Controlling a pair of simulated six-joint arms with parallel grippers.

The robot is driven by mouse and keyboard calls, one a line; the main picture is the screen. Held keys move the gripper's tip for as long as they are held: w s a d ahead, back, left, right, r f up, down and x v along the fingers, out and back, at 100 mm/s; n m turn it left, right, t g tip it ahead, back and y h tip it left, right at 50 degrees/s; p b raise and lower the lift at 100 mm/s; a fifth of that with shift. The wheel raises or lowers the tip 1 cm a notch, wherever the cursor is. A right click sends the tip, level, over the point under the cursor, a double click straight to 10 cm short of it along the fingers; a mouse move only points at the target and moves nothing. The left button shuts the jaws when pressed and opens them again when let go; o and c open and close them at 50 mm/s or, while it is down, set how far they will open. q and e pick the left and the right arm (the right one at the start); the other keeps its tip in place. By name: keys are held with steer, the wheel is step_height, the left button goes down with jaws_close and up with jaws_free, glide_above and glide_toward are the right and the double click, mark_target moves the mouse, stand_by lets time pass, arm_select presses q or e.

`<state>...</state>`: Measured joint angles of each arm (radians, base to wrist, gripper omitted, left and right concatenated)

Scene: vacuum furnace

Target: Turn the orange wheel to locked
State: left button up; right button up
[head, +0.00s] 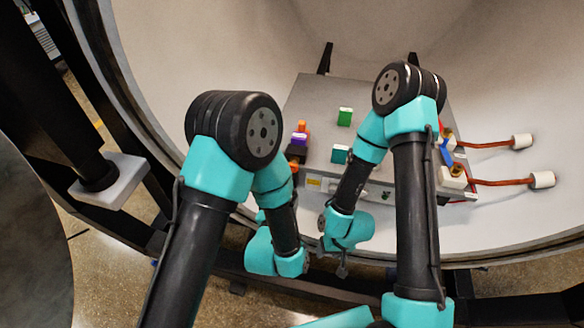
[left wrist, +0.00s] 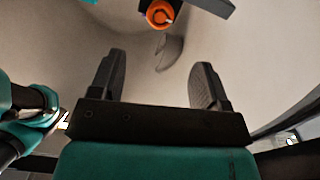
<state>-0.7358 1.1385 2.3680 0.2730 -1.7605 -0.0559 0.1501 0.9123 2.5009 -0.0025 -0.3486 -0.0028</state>
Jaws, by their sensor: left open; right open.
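A round orange part, which looks like the wheel (left wrist: 160,13), shows at the top edge of the left wrist view on a dark mount. In the head view, a small orange part (head: 294,167) at the panel's front left, partly behind my left arm, may be the same wheel. My left gripper (left wrist: 157,78) is open and empty, its two dark fingers apart and short of the wheel. In the head view its fingers are hidden behind my left wrist. My right gripper (head: 342,269) is open, low in front of the panel and away from the orange part.
A grey panel (head: 312,100) inside the pale round chamber carries a green block (head: 345,117), a teal block (head: 340,154) and a purple part (head: 299,139). Red cables with white plugs (head: 522,141) lie at right. The chamber rim (head: 490,258) curves along the front.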

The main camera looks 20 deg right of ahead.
arm_select(q)
steer(key=x, duration=1.2)
steer(key=shift+w+d, duration=0.15)
steer(key=shift+w, duration=0.05)
steer(key=shift+c, duration=0.3)
steer(key=c, duration=0.9)
